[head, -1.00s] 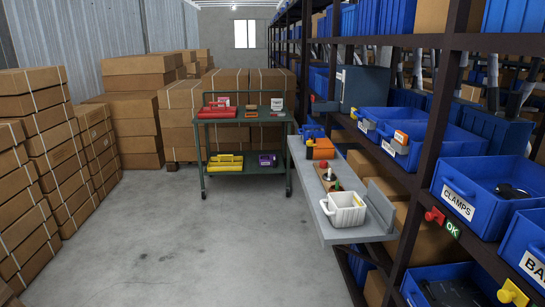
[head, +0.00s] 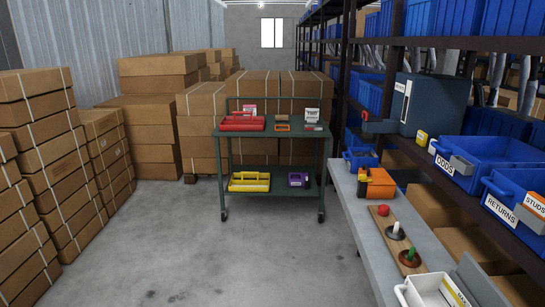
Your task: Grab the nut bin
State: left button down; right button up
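No bin in view has a label I can read as nuts, so I cannot tell which one is the nut bin. A white handled bin (head: 425,290) stands at the near end of the grey bench, cut off by the bottom edge; its label is only partly visible. A small blue bin (head: 360,158) sits at the bench's far end. On the rack at right are blue bins labelled ODDS (head: 487,152) and RETURNS (head: 512,192), with a STUDS label beside the latter. Neither of my grippers is in view.
The grey bench (head: 362,228) also holds an orange box (head: 378,186) and a wooden board with pegs (head: 383,226). A green cart (head: 222,165) with red, yellow and purple containers stands ahead. Cardboard boxes line the left and back. The concrete floor (head: 215,255) is clear.

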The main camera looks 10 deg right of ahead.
aim_at(358, 160)
jog(key=i, duration=1.45)
jog(key=i+z, duration=0.2)
jog(key=i, duration=0.2)
jog(key=i+j+z, duration=0.2)
jog(key=i, duration=0.2)
jog(key=i+j+z, duration=0.2)
jog(key=i, duration=0.25)
